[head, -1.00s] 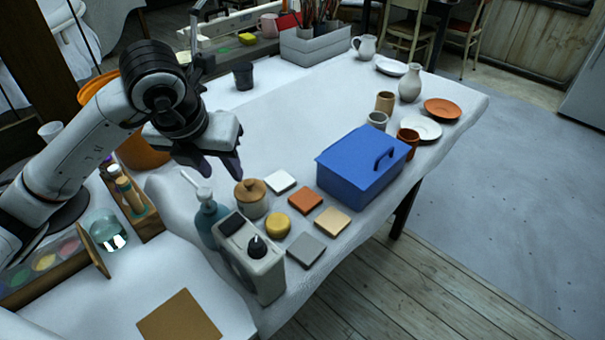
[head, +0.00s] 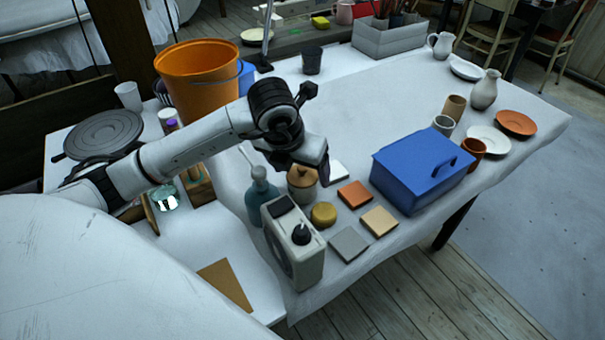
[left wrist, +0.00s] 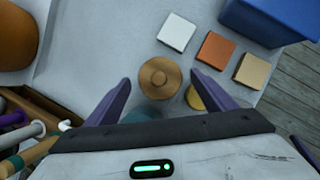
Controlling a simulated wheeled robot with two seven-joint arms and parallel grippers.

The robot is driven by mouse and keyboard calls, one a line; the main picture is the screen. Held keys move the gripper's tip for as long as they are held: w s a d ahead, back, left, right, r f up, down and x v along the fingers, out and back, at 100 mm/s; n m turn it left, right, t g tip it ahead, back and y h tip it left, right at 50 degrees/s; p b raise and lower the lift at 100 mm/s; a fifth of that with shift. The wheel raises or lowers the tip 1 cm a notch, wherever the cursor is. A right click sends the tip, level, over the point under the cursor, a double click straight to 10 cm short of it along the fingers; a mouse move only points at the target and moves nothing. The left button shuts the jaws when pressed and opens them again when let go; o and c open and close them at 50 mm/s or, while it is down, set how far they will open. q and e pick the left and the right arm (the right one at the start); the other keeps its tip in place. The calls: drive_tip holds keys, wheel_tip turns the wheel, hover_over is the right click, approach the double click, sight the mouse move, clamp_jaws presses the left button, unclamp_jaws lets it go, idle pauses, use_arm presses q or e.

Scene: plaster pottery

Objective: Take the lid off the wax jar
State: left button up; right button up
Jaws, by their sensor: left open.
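The wax jar (head: 303,189) stands on the white-covered table, a beige pot with a round brown wooden lid (head: 302,175) and a knob. In the left wrist view the lid (left wrist: 159,78) is seen from above, between the two purple fingers. My left gripper (head: 312,172) is open and empty, over or beside the jar's top; it hides part of the lid in the head view. In the left wrist view the left gripper (left wrist: 160,88) has a finger on each side of the lid, with gaps. I cannot tell the height between fingers and lid. My right gripper is not in view.
A teal pump bottle (head: 263,198) and a grey device with a black knob (head: 293,240) stand close by the jar. A yellow round block (head: 323,214), several flat tiles and a blue box (head: 420,172) lie to the right. An orange bucket (head: 197,85) stands behind my arm.

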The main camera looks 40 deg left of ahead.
use_arm(q)
drive_tip(key=shift+f, duration=0.1)
drive_tip(key=shift+c, duration=0.4)
drive_tip(key=c, duration=1.1)
drive_tip(key=shift+o, duration=0.2)
